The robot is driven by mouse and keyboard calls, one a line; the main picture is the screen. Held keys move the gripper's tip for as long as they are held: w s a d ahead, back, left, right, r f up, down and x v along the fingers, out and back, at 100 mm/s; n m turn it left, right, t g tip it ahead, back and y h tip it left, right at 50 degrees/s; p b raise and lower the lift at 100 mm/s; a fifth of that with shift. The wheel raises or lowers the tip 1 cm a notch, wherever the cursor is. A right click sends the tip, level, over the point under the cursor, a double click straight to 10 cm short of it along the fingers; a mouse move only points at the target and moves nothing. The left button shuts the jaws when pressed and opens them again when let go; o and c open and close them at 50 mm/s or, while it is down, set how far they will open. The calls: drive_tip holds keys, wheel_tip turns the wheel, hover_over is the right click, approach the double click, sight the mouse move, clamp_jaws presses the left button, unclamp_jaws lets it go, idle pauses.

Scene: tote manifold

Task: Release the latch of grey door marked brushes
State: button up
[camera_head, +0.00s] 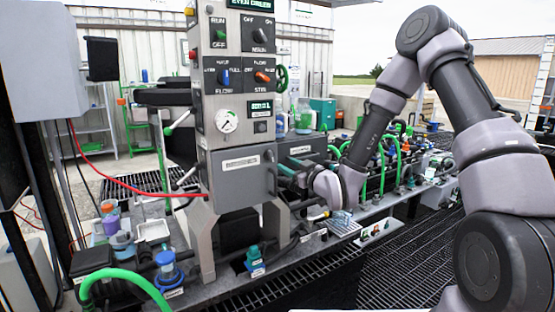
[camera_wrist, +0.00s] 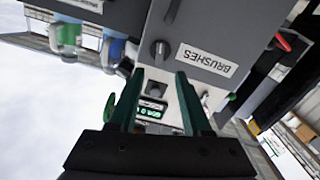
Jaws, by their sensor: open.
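The grey door marked BRUSHES (camera_wrist: 225,42) fills the upper middle of the wrist view, its label (camera_wrist: 207,60) upside down. A dark turn latch (camera_wrist: 160,50) sits on the door beside the label. My gripper (camera_wrist: 153,78) is open, its two green fingers apart and nothing held between them. The latch shows just beyond the fingertips, roughly in line with the gap; I cannot tell whether they touch. In the head view, my gripper (camera_head: 287,170) is at the right side of the grey cabinet, where a labelled door face (camera_head: 301,150) shows.
The control column (camera_head: 233,75) with knobs and a gauge rises above the cabinet (camera_head: 242,172). A red hose (camera_head: 130,186) runs to its left. Green hoses (camera_head: 381,165) and fittings crowd the bench right of my gripper. Dark grating (camera_head: 400,270) lies in front.

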sight(272, 156)
drive_tip(key=x, duration=0.9)
drive_tip(key=shift+w+a, duration=0.15)
clamp_jaws()
